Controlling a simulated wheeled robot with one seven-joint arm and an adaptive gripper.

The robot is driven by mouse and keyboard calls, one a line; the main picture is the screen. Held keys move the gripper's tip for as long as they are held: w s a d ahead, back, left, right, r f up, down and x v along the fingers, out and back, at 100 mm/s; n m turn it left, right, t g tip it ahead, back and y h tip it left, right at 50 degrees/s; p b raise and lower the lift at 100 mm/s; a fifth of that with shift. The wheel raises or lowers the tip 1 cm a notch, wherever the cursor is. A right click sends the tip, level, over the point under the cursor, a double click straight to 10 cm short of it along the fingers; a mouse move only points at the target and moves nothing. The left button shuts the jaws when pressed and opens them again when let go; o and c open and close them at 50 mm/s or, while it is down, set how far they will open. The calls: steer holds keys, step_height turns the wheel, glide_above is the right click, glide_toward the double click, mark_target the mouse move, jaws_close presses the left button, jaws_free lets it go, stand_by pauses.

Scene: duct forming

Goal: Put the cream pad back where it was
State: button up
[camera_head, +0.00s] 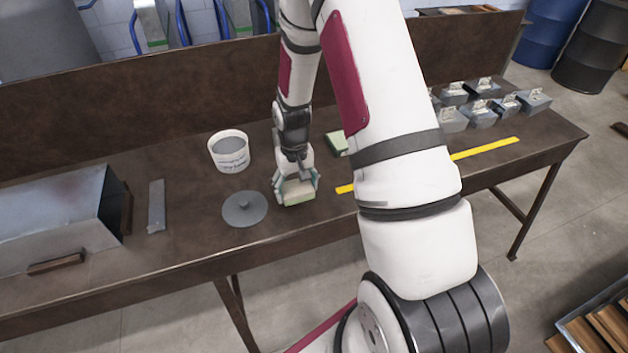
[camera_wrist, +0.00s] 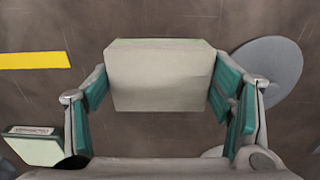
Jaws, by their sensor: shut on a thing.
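The cream pad (camera_wrist: 160,78) is a pale block with a greenish edge, held between the two teal-padded fingers of my gripper (camera_wrist: 160,92). In the head view the cream pad (camera_head: 298,197) shows below my gripper (camera_head: 298,186), over the table between the grey round lid and the yellow strip. I cannot tell whether the pad touches the table. A second pad, pale with a green side (camera_head: 337,142), lies farther back, partly hidden by my arm; it also shows at the lower left of the wrist view (camera_wrist: 34,147).
A grey round lid (camera_head: 245,209) lies close left of my gripper, with a white bucket (camera_head: 229,151) behind it. A yellow strip (camera_head: 486,148) runs to the right, partly behind my arm. Several metal boxes (camera_head: 482,114) stand at the back right. A sheet-metal duct (camera_head: 60,220) sits at left.

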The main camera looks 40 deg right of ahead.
steer(key=w+d, duration=0.1)
steer(key=d, duration=0.3)
steer(key=w+d, duration=0.1)
steer(key=d, duration=0.2)
steer(key=shift+w+d+f, duration=0.1)
steer(key=shift+w+f, duration=0.2)
steer(key=shift+f, duration=0.05)
steer(key=shift+d+f+p, duration=0.2)
steer(key=shift+f+p, duration=0.15)
steer(key=shift+w+f, duration=0.1)
steer(key=shift+f, duration=1.3)
steer(key=shift+f, duration=0.1)
steer(key=o, duration=1.1)
